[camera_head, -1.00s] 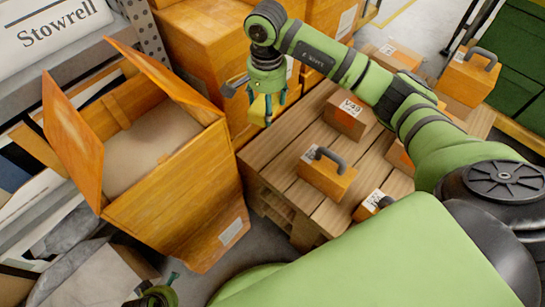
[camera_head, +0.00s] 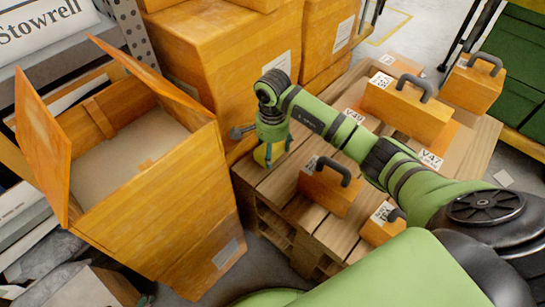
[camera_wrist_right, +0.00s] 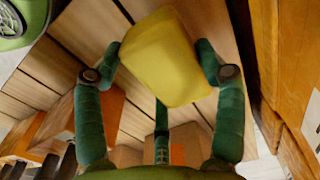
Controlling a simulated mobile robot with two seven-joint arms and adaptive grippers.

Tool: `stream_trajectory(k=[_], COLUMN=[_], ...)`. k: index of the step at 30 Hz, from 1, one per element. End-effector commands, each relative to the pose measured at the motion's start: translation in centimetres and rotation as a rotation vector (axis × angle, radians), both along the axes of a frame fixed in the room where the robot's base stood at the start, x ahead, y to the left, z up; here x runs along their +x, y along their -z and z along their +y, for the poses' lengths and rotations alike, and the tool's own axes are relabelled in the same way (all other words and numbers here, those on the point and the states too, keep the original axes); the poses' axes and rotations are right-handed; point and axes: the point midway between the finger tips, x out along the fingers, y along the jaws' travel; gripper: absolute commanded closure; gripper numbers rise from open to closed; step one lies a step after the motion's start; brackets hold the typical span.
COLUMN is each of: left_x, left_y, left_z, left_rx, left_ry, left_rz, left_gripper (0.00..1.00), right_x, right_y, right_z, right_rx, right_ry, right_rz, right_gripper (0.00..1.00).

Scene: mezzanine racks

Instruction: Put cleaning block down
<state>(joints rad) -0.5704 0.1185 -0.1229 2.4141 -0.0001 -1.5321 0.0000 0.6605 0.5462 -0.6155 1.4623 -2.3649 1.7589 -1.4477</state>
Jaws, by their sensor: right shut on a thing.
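The yellow cleaning block (camera_wrist_right: 165,58) is between the fingers of my right gripper (camera_wrist_right: 160,75) in the right wrist view, with pallet boards behind it. In the head view my right gripper (camera_head: 268,158) points down at the left back corner of the wooden pallet (camera_head: 276,186). Only a bit of yellow block (camera_head: 261,155) shows there, mostly hidden by the gripper. The block is over or on the boards; I cannot tell whether it touches them. Only a small dark tip, possibly of my left gripper, shows at the head view's bottom edge.
A large open carton (camera_head: 165,205) stands left of the pallet. Tall cartons (camera_head: 225,65) stand behind it. Handled orange boxes (camera_head: 328,187), (camera_head: 408,108), (camera_head: 475,83) and (camera_head: 382,225) crowd the pallet's middle and right. A shelf labelled Stowrell (camera_head: 50,32) is at top left.

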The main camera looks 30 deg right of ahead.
Motion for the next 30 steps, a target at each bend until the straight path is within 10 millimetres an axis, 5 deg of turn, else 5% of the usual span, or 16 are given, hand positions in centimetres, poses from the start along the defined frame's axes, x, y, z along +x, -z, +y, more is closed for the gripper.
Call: stream_trajectory(k=[6, 30], left_x=[1.0, 2.5], left_y=[-1.5, -2.0], left_z=[-0.3, -0.9], left_rx=[-0.01, -0.023], left_ry=[0.008, 0.016], left_rz=[-0.077, -0.152], left_gripper=[0.05, 0.05], right_x=[-0.1, 0.0], right_y=[3.1, 3.3], right_z=[0.0, 0.0], right_rx=[0.001, 0.0], right_ry=[0.0, -0.001], right_rz=[0.003, 0.001], right_gripper=[0.63, 0.63])
